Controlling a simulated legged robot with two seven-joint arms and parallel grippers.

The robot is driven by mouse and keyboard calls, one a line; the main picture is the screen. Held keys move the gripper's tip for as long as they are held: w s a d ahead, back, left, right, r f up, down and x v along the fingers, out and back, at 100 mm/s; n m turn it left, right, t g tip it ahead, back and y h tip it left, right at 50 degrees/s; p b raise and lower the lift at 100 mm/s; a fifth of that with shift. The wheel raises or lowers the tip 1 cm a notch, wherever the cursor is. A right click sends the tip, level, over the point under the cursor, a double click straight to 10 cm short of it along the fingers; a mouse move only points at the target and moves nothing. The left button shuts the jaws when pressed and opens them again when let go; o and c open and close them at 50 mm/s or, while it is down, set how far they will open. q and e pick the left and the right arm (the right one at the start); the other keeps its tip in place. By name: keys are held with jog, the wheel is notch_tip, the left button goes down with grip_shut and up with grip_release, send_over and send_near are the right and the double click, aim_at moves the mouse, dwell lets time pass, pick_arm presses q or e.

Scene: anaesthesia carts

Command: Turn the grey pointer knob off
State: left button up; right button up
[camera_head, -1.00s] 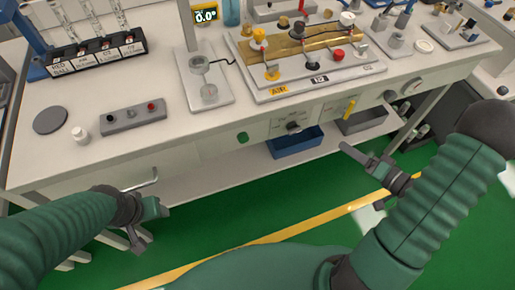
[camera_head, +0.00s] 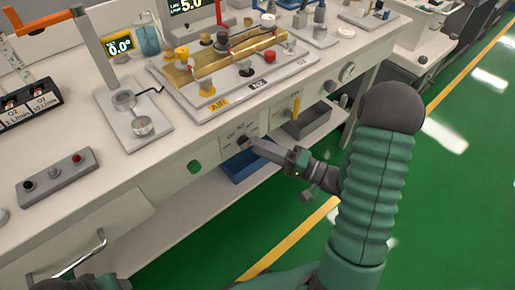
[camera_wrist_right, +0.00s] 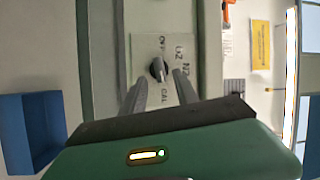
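The grey pointer knob (camera_head: 243,142) is on a small light panel on the front of the bench, and it also shows in the right wrist view (camera_wrist_right: 158,69). Labels around it there read OFF, O2, N2 and CAL; I cannot tell exactly which one the pointer is on. My right gripper (camera_head: 254,148) is at the knob in the head view. In the right wrist view its two dark fingers (camera_wrist_right: 160,88) are apart, with the knob between and just beyond their tips. My left gripper (camera_head: 100,283) shows only in part at the bottom left edge.
A blue bin (camera_head: 250,165) and a grey bin (camera_head: 308,122) are below. A drawer handle (camera_head: 80,258) juts out near my left gripper.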

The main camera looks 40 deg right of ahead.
jog(key=shift+w+a, duration=0.25)
jog(key=shift+w, duration=0.35)
jog(key=shift+r, duration=0.1)
jog(key=shift+c, duration=0.5)
grip_shut()
